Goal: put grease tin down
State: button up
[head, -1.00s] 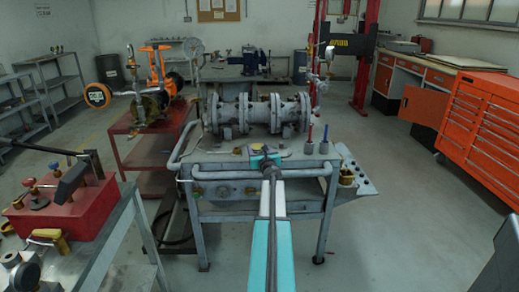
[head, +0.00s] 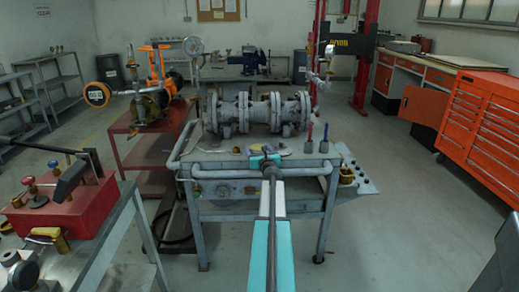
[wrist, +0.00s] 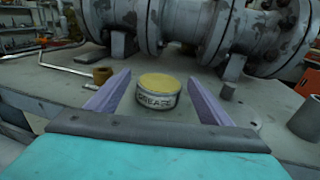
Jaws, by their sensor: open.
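The grease tin (wrist: 158,92) is a short round tin with a yellow lid and a "GREASE" label. In the wrist view it stands upright on the grey bench top (wrist: 60,82). My gripper (wrist: 160,88) is open, with one purple finger on each side of the tin and a visible gap to each. In the head view my gripper (head: 264,158) is over the front middle of the bench (head: 215,160), and the tin is hidden or too small to make out there.
The grey flanged valve body (head: 258,112) lies along the back of the bench, just behind the tin. A brass nut (wrist: 102,75) lies left of the tin, near a bent rod. Red and blue-handled tools (head: 318,140) stand at the bench's right.

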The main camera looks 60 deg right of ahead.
jog(key=shift+r, duration=0.15)
jog(key=shift+r+p, duration=0.6)
jog(key=shift+p, duration=0.15)
jog(key=shift+f+v, duration=0.2)
jog(key=shift+v, duration=0.8)
jog(key=shift+b+v, duration=0.5)
jog(key=shift+v, duration=4.5)
jog(key=shift+s, duration=0.1)
